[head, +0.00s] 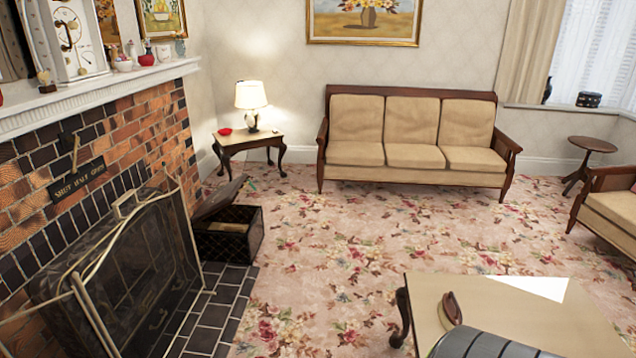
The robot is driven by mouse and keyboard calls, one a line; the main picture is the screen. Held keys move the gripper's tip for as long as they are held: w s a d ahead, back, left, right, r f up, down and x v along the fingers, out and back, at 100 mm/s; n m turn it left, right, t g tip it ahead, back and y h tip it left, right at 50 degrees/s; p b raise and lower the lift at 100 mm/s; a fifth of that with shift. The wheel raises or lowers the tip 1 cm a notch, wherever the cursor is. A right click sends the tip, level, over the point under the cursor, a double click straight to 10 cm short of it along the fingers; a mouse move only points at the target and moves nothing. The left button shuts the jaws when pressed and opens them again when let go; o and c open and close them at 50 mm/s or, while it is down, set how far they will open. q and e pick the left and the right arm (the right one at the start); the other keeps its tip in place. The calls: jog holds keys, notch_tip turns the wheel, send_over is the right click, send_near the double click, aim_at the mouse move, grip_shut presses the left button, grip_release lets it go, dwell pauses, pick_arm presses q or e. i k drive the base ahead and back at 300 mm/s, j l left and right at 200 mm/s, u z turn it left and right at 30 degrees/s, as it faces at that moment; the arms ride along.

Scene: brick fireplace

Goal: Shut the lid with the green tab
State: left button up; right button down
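A dark box (232,240) with a lattice pattern stands on the floor beside the fireplace hearth. Its lid (215,200) is raised and tilted, leaving the box open. A small green tab (252,185) shows at the upper right end of the lid. Something pale lies inside the box, too small to make out. Neither of my grippers is in view.
A fireplace screen (130,270) stands left of the box. A low table (550,320) fills the lower right, with a brown object (450,308) on it. A side table (250,141) and sofa (410,140) stand behind. Patterned carpet (330,255) is clear between.

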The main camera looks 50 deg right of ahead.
aim_at(225, 196)
jog(key=z, duration=1.2)
jog(key=u, duration=0.45)
jog(key=i+l+u, duration=0.45)
jog(key=i, duration=0.15)
jog(key=i+l+u, duration=0.45)
jog(key=l, duration=0.25)
jog(key=i+l, duration=0.25)
jog(key=i+l+u, duration=0.1)
jog(key=l, duration=0.4)
jog(key=i+l, duration=0.55)
jog(key=l, duration=0.2)
jog(key=i+l+u, duration=0.1)
jog(key=l, duration=0.3)
jog(key=i, duration=0.1)
